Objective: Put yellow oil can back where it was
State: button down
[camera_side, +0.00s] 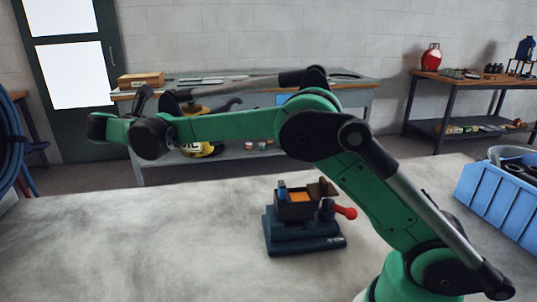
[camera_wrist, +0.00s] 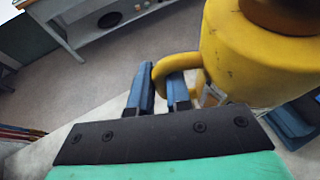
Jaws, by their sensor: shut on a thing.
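The yellow oil can (camera_wrist: 250,55) fills the upper right of the wrist view, with its dark top cut off by the frame edge. My gripper (camera_wrist: 160,92) has its blue fingers shut on the can's curved yellow handle (camera_wrist: 183,61). In the side view the oil can (camera_side: 201,150) shows behind my green forearm, its dark spout pointing right. It appears held above the pale worktop. My fingers are hidden behind the arm there.
A dark blue vise-like device (camera_side: 303,238) with a red-knobbed handle stands on the pale worktop (camera_side: 120,240). A blue crate (camera_side: 497,202) sits at the right edge. A workbench (camera_side: 365,84) stands behind. The worktop's left part is clear.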

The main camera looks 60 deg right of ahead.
aim_at(183, 219)
notch_tip(183, 219, down, 19)
dwell(0.4)
jog(key=shift+f, duration=0.1)
jog(key=c, duration=0.8)
grip_release()
jog(key=shift+c, duration=0.2)
